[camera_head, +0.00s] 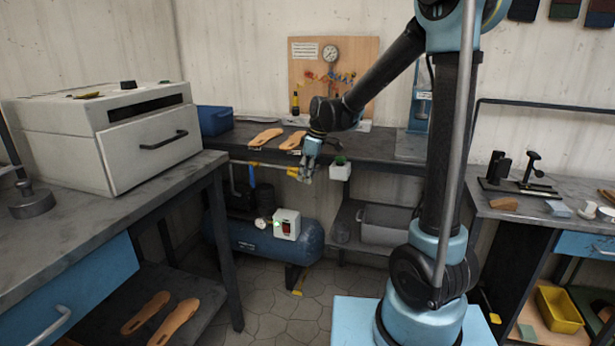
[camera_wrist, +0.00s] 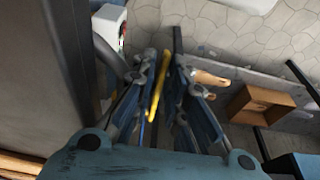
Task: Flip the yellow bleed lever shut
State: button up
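The yellow lever (camera_head: 292,172) shows in the head view at the end of the pipe below the back bench's front edge, right beside my gripper. In the wrist view the yellow lever (camera_wrist: 158,85) is a long narrow bar between my fingers, nearer the left one. My gripper (camera_head: 306,174) points down in front of the bench. In the wrist view my gripper (camera_wrist: 168,80) has its fingers apart, with a gap around the lever; whether the left finger touches it I cannot tell. The lever's pivot is not clear.
A blue lever (camera_head: 252,176) hangs from the same pipe to the left. The blue compressor (camera_head: 262,238) with its white switch box (camera_head: 287,224) stands below. A small white box (camera_head: 340,171) is just right of my gripper. Wooden soles (camera_head: 266,137) lie on the bench above. Another yellow piece (camera_head: 299,283) is near the floor.

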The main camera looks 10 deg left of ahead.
jog(key=v, duration=1.2)
dwell(0.3)
